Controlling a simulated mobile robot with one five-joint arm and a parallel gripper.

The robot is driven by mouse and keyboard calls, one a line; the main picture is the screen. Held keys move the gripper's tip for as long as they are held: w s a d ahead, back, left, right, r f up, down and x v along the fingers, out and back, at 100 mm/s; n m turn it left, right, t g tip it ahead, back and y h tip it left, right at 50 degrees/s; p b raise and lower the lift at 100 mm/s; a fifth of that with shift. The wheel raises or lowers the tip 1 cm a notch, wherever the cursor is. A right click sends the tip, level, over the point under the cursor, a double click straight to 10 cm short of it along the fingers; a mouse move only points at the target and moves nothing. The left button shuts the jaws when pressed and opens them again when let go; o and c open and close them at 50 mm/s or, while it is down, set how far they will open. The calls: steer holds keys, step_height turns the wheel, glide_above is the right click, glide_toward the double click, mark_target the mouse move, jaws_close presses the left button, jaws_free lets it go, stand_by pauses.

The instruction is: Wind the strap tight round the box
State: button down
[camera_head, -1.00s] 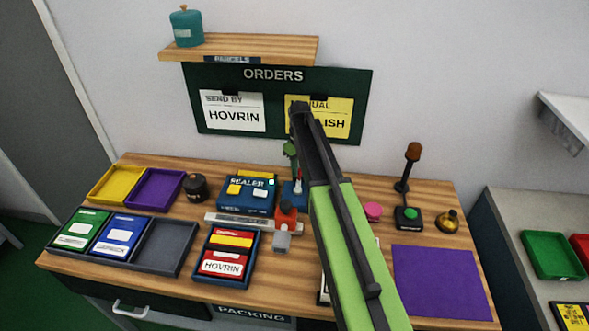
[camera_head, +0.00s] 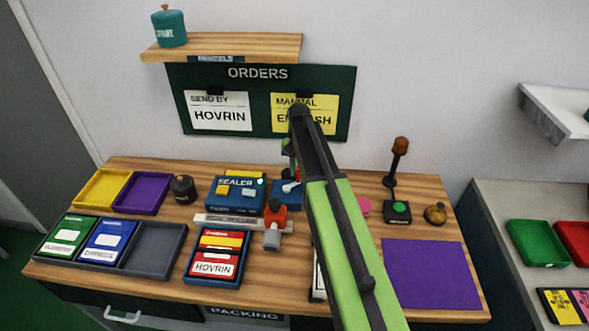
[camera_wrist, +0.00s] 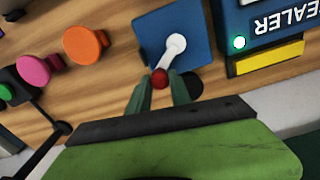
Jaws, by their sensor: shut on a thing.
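My gripper (camera_wrist: 162,92) is shut on a red knob (camera_wrist: 160,77) at the end of a white crank arm (camera_wrist: 172,52). The crank sits on a square blue block (camera_wrist: 150,30). In the head view the block (camera_head: 280,201) stands right of the blue sealer (camera_head: 236,206), and my arm covers part of this area. The sealer also shows at the right of the wrist view (camera_wrist: 262,45), with a lit green lamp. I cannot make out a strap, or tell which box it belongs round.
A red and grey tool (camera_head: 273,225) stands in front of the block. A blue tray (camera_head: 190,270) holds a HOVRIN packet. Right of my arm are a pink knob (camera_head: 364,207), a green button (camera_head: 398,208), a lamp post (camera_head: 395,165) and a clear purple mat (camera_head: 430,270).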

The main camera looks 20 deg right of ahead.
steer(key=s+m, duration=0.1)
steer(key=m, duration=0.2)
steer(key=shift+s+d, duration=0.1)
steer(key=shift+s, duration=0.3)
steer(key=shift+s+m, duration=0.25)
steer(key=shift+m, duration=0.4)
steer(key=shift+s+m, duration=0.2)
steer(key=shift+m, duration=0.45)
steer(key=c, duration=1.2)
jaws_free()
step_height(320, 180, up, 12)
steer(key=p, duration=1.2)
